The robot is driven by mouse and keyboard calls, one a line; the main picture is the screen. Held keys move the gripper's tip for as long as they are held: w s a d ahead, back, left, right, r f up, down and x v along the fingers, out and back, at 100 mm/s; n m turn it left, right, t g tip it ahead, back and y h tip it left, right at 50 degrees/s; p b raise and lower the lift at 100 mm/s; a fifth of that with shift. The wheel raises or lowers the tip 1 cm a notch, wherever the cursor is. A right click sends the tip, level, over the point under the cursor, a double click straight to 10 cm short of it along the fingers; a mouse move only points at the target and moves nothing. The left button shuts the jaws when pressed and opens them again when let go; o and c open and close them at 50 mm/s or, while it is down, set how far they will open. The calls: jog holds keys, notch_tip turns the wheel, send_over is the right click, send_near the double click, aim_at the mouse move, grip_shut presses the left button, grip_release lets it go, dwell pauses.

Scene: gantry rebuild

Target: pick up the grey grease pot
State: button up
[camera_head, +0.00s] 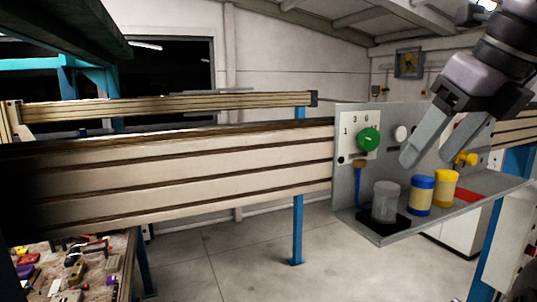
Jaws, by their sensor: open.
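The grey grease pot (385,201) stands upright on a black pad (385,229) at the left end of a grey metal shelf (455,213). My gripper (441,150) hangs from the upper right, pointing down and to the left. Its two fingers are spread apart with nothing between them. The fingertips are above the shelf, higher than the pots and to the right of the grey pot. The grey pot is fully in view and apart from my gripper.
Behind is a panel with a green knob (368,139) and a yellow valve (466,159). A long beige beam (180,175) runs left. A cluttered bench (80,270) is lower left.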

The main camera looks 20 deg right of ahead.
notch_tip(320, 180, up, 3)
jog(key=s+d+m, duration=0.1)
jog(key=b, duration=0.2)
send_near(386, 200)
jog(key=shift+h, duration=0.4)
jog(key=w+f, duration=0.1)
jog(key=w+d+f, duration=0.1)
jog(key=w+f, duration=0.1)
jog(key=f, duration=0.1)
jog(key=shift+w+d+f, duration=0.15)
jog(key=shift+w+d, duration=0.15)
jog(key=x, duration=0.5)
jog(key=shift+w+a+f, duration=0.2)
jog(key=shift+a+f, duration=0.15)
jog(key=shift+f, duration=0.05)
jog(key=shift+w+d+f, duration=0.1)
jog(key=shift+w+d, duration=0.1)
jog(key=shift+s+a, duration=0.1)
jog(key=shift+a, duration=0.05)
jog(key=c, duration=0.4)
grip_shut()
